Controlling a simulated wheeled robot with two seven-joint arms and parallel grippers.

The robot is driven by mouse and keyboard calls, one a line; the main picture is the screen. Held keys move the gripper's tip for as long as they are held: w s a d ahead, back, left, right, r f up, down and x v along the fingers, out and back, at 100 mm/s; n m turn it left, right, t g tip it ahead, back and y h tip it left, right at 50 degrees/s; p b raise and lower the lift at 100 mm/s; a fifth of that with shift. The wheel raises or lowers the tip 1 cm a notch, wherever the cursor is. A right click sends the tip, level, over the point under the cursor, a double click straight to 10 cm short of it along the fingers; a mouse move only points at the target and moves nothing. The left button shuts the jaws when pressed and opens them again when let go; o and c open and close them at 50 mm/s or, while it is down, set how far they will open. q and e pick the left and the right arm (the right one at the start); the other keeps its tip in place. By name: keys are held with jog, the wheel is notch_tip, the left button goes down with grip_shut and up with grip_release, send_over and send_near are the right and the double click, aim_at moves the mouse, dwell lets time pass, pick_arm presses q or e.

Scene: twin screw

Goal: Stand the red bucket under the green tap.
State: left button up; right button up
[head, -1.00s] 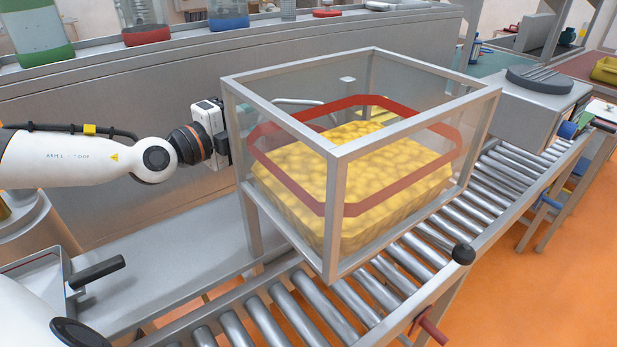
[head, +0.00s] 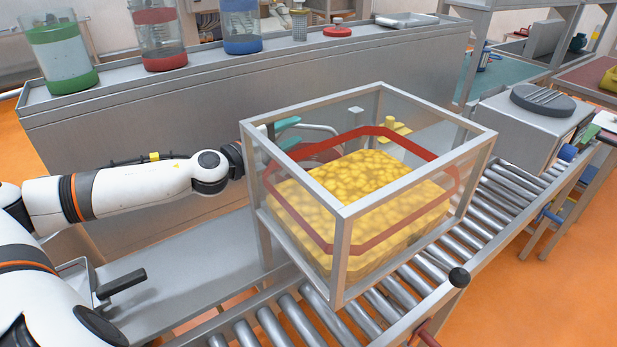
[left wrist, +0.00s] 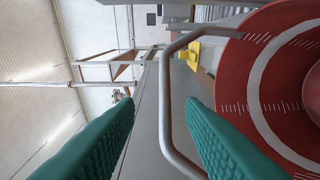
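My left gripper (head: 290,132) shows through the clear walls of a steel-framed box, at its far left side. Its two teal fingers stand apart. In the left wrist view the gripper (left wrist: 160,103) is open, with a bent steel bar (left wrist: 168,75) running between the fingers; I cannot tell whether they touch it. Close beside it is a large round red surface (left wrist: 240,60) with a white ring and tick marks, cut off by the frame; I cannot tell whether it is the red bucket. No green tap can be made out. My right gripper is not in view.
The clear box (head: 345,250) holds yellow lumps (head: 375,190) and shows a red band (head: 440,215). It stands over a roller conveyor (head: 500,190). Green-banded (head: 70,80), red-banded (head: 165,62) and blue-banded (head: 242,45) clear containers stand on the back ledge.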

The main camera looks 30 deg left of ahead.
pick_arm(q)
jog(key=shift+w+d+p, duration=0.2)
jog(key=shift+w+p, duration=0.5)
jog(key=shift+w, duration=0.05)
jog(key=shift+w+d+p, duration=0.15)
jog(key=shift+w+p, duration=0.55)
jog(key=shift+w, duration=0.05)
jog(key=shift+w+d+p, duration=0.2)
jog(key=shift+w+p, duration=0.5)
jog(key=shift+w, duration=0.05)
jog(key=shift+w+d+f, duration=0.15)
jog(key=shift+w+f, duration=0.1)
jog(key=shift+w, duration=0.2)
jog(key=shift+s, duration=0.1)
grip_shut()
